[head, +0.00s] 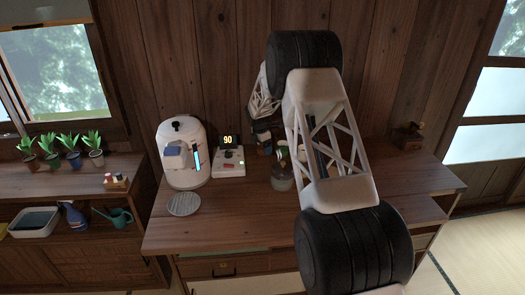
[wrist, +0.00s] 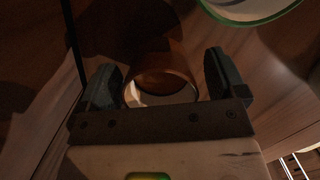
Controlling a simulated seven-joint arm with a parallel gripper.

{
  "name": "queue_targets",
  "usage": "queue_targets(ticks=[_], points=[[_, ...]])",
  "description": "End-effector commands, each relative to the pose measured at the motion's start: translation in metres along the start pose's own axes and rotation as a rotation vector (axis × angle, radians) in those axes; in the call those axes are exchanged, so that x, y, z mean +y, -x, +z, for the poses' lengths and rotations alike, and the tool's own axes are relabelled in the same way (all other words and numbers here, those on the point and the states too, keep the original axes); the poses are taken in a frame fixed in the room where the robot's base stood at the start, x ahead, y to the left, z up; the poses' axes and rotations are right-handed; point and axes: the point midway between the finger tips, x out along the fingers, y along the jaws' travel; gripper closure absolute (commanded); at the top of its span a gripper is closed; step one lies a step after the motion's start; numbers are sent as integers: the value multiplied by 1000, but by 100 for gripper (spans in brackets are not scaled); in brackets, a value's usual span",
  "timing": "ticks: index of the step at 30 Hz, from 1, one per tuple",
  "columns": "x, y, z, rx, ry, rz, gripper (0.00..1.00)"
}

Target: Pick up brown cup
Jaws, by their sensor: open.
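In the wrist view a brown cup (wrist: 168,66) shows between the two dark fingers of my gripper (wrist: 163,82). Its round, pale-edged opening faces the camera. The fingers are spread, one on each side of the cup. A gap shows on the right; the left finger is very near the cup's side. I cannot tell whether either finger touches it. In the head view my arm covers the middle of the desk, and I cannot make out the cup or the fingertips there.
A green-rimmed round container (wrist: 250,8) is close by at the top right of the wrist view. On the desk (head: 215,225) stand a white machine (head: 182,155), a device reading 90 (head: 229,160) and a clear jar (head: 282,182) holding utensils.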

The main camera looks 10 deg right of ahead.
Motion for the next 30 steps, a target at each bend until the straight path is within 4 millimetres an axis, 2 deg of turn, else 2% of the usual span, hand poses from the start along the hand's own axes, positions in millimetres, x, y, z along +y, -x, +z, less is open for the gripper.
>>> queue_targets(ticks=[10,21,30], points=[[0,0,0,0,0,0,10],[0,0,0,0,0,0,65],[0,1,0,0,0,1,68]])
